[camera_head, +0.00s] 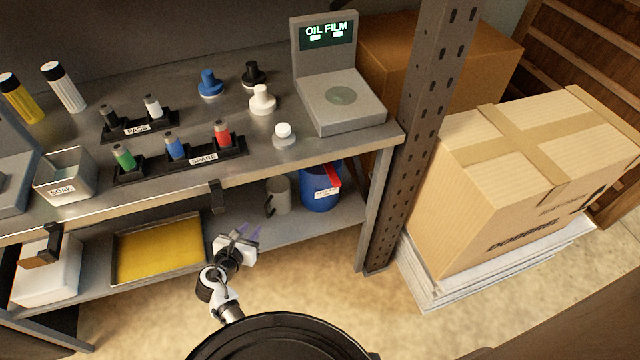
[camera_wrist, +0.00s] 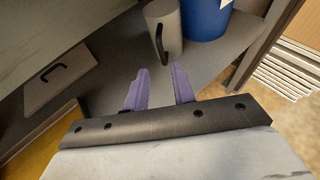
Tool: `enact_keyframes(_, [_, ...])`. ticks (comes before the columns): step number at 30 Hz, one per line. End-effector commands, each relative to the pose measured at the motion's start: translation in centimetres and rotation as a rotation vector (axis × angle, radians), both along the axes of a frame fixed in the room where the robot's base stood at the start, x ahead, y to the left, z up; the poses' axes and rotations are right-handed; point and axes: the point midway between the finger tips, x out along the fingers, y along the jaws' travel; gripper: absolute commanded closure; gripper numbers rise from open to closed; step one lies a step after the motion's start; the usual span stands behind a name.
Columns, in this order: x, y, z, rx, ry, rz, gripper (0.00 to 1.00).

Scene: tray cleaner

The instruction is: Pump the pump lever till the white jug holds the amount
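The white jug (camera_head: 279,197), greyish in this light, stands upright on the lower shelf, its dark handle facing the front left. It also shows at the top of the wrist view (camera_wrist: 170,22). A blue drum (camera_head: 318,195) stands right beside it, also seen in the wrist view (camera_wrist: 205,20). A red part (camera_head: 333,176) on the drum may be the pump lever; I cannot be sure. My gripper (camera_head: 243,236) is in front of the shelf, left of the jug. In the wrist view my gripper's purple fingers (camera_wrist: 159,70) are apart and empty, short of the jug. The jug's contents are hidden.
A yellow-bottomed tray (camera_head: 118,246) lies on the lower shelf to the left. The upper worktop (camera_head: 330,150) overhangs the jug and drum. A shelf leg (camera_head: 372,215) and metal post (camera_head: 400,180) stand to the right. A panel with a black handle (camera_wrist: 60,85) shows in the wrist view.

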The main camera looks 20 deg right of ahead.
Motion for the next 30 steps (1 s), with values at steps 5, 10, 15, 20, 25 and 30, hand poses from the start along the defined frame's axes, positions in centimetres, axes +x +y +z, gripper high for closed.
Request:
enact_keyframes(5, [-0.1,-1.9,-0.3,0.101,-0.013,-0.069,0.98])
enact_keyframes(10, [-0.5,-6.5,-1.1,0.401,-0.068,-0.261,1.0])
enact_keyframes(15, [-1.4,-11.1,-1.2,0.777,-0.173,-0.49,1.0])
enact_keyframes(20, [-2.3,-14.5,-0.1,1.123,-0.299,-0.678,1.0])
enact_keyframes(25, [-3.4,-17.7,2.2,1.483,-0.449,-0.838,1.0])
enact_keyframes(30, [-4.8,-20.6,6.0,1.84,-0.604,-0.943,1.0])
